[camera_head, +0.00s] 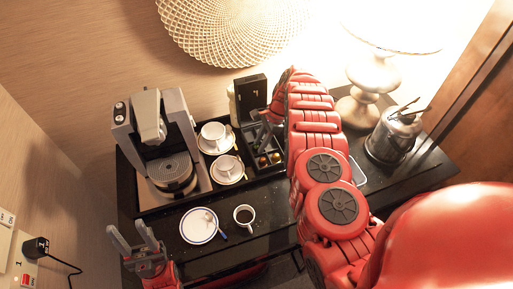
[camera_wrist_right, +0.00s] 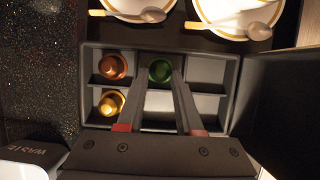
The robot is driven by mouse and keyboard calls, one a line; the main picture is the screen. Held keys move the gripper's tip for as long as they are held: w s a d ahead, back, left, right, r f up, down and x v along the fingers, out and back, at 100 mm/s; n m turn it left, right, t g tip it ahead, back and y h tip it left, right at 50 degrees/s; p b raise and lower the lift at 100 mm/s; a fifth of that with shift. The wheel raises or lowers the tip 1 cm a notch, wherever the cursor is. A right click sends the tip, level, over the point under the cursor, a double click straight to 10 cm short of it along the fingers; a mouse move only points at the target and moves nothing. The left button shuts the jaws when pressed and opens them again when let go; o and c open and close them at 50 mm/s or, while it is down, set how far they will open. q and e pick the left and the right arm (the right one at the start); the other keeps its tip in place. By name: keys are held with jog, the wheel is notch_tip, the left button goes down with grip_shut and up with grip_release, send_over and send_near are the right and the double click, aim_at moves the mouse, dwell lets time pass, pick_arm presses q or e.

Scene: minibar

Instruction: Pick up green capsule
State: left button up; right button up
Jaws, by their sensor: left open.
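The green capsule (camera_wrist_right: 160,70) sits in the top middle compartment of a dark divided box (camera_wrist_right: 88,72) in the right wrist view. My right gripper (camera_wrist_right: 160,62) points into the box with its fingers apart, one on each side of the capsule. Contact with the capsule cannot be made out. In the head view my right gripper (camera_head: 264,129) is over the box, partly hidden by its own red arm. My left gripper (camera_head: 134,238) is open and empty at the lower left, by the table's front left edge.
A copper capsule (camera_wrist_right: 113,66) and a gold capsule (camera_wrist_right: 111,102) lie in the left compartments. A coffee machine (camera_head: 151,125), cups (camera_head: 213,132), a saucer (camera_head: 199,226), a coffee cup (camera_head: 244,215), a metal bucket (camera_head: 391,139) and a lamp (camera_head: 372,75) stand around.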

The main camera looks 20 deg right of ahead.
grip_shut()
jog(key=shift+r, duration=0.1)
